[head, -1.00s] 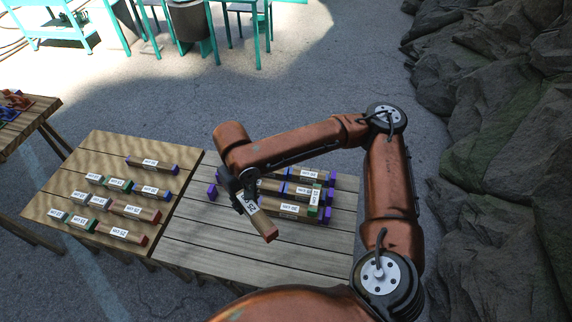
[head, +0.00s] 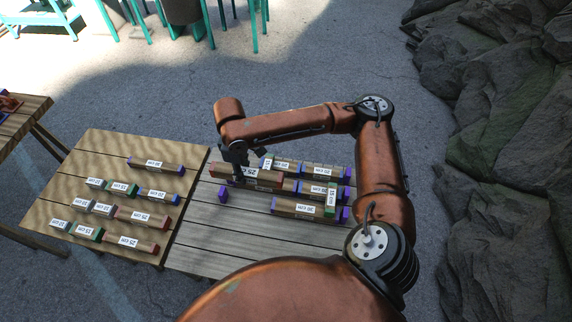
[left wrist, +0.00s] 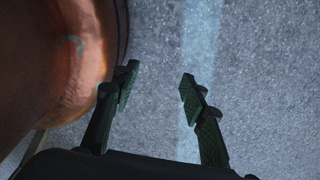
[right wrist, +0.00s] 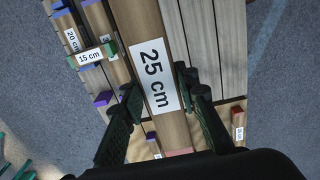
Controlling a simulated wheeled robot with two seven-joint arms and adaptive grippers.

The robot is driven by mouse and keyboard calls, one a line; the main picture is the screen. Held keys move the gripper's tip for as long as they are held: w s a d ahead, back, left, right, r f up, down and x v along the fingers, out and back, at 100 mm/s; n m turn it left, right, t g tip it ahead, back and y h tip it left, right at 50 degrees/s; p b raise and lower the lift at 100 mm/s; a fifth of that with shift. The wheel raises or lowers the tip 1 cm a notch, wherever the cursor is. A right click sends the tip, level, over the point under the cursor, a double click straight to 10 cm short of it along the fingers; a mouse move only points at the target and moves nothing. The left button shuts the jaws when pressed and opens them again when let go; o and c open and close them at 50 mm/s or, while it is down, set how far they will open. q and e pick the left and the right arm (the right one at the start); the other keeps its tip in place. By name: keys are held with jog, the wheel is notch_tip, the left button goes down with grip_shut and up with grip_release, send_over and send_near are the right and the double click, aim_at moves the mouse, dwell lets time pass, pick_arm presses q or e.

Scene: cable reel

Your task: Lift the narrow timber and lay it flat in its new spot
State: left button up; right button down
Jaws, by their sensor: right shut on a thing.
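The narrow timber (head: 268,179) is a brown bar with red ends and a white 25 cm label. It lies crosswise in the head view, over the left part of the timbers on the grey table. My right gripper (head: 239,172) is shut on it. In the right wrist view the 25 cm timber (right wrist: 150,45) runs between the fingers, label towards the camera. I cannot tell whether it touches what is below. My left gripper (left wrist: 158,84) is open and empty above the pavement.
Purple-ended timbers (head: 305,209) and a green-ended 15 cm piece (head: 331,198) lie right of the held timber. A small purple block (head: 223,195) stands left of them. The grey table's front (head: 230,240) is clear. Several labelled timbers lie on the brown table (head: 65,190).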

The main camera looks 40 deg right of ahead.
pick_arm(q)
jog(key=w+r+p, duration=0.1)
jog(key=w+r, duration=0.1)
jog(key=w, duration=0.2)
pick_arm(e)
jog(key=w+d+f+n, duration=0.2)
jog(key=d+f+n, duration=0.4)
jog(key=d+n, duration=0.15)
jog(key=n+p, duration=0.2)
jog(key=n, duration=0.9)
send_over(286, 186)
notch_tip(286, 186, down, 9)
notch_tip(286, 186, down, 8)
jog(key=b, duration=0.8)
jog(key=shift+s+r, duration=0.1)
jog(key=shift+r, duration=0.15)
jog(key=shift+f, duration=1.65)
pick_arm(q)
jog(key=s+f, duration=0.3)
jog(key=f, duration=0.4)
jog(key=shift+s, duration=0.25)
jog(key=shift+w+r, duration=0.2)
jog(key=shift+r, duration=0.15)
jog(key=shift+s+f, duration=0.15)
jog(key=shift+f, duration=0.15)
pick_arm(e)
jog(key=shift+f, duration=0.85)
